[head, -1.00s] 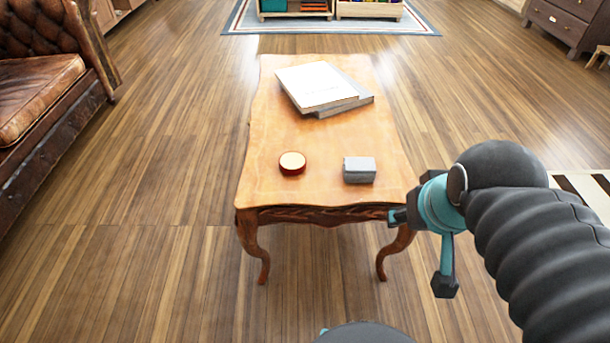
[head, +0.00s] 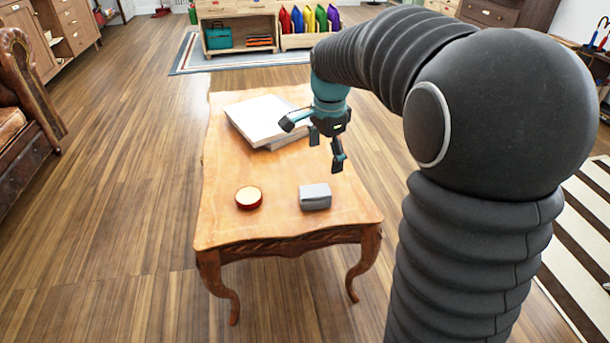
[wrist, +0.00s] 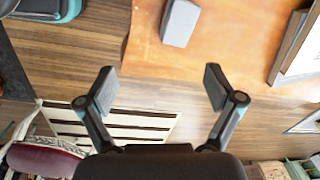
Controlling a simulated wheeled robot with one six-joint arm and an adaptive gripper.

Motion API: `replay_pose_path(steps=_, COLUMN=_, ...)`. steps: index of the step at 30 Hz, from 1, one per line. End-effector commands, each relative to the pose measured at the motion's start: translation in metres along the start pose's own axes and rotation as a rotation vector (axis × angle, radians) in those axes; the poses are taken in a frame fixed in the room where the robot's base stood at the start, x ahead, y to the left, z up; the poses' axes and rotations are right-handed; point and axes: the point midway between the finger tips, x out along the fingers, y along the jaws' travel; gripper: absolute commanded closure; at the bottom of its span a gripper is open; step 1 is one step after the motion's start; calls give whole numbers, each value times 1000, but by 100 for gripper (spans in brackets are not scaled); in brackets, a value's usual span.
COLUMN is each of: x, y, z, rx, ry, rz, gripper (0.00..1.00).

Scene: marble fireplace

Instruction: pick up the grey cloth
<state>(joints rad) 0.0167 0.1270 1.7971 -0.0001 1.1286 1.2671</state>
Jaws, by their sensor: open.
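The grey cloth (head: 315,196) is a small folded block lying on the front right part of the wooden table (head: 235,222). It also shows at the top of the wrist view (wrist: 180,23), beyond my fingertips. My gripper (head: 315,147) is open and empty in the head view, above the table and farther back than the cloth. In the wrist view its two fingers (wrist: 160,88) are spread wide with nothing between them. The gripper does not touch the cloth.
A round red-rimmed object (head: 249,197) sits left of the cloth. White and grey books (head: 258,118) lie stacked behind, close to my gripper in the picture. A brown leather sofa (head: 30,95) stands at the left. A striped rug (head: 580,240) lies right.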

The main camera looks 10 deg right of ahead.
Motion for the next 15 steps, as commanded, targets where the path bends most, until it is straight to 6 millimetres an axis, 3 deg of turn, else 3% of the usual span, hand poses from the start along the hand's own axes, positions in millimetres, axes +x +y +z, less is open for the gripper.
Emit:
replay_pose_path(steps=3, x=22, y=-25, z=-9, rx=136, ry=-11, rz=45, gripper=8)
replay_pose_path(steps=6, x=34, y=-37, z=-13, rx=218, ry=-14, rz=70, gripper=8)
replay_pose_path(steps=15, x=63, y=-44, z=-16, rx=290, ry=-15, rz=92, gripper=8)
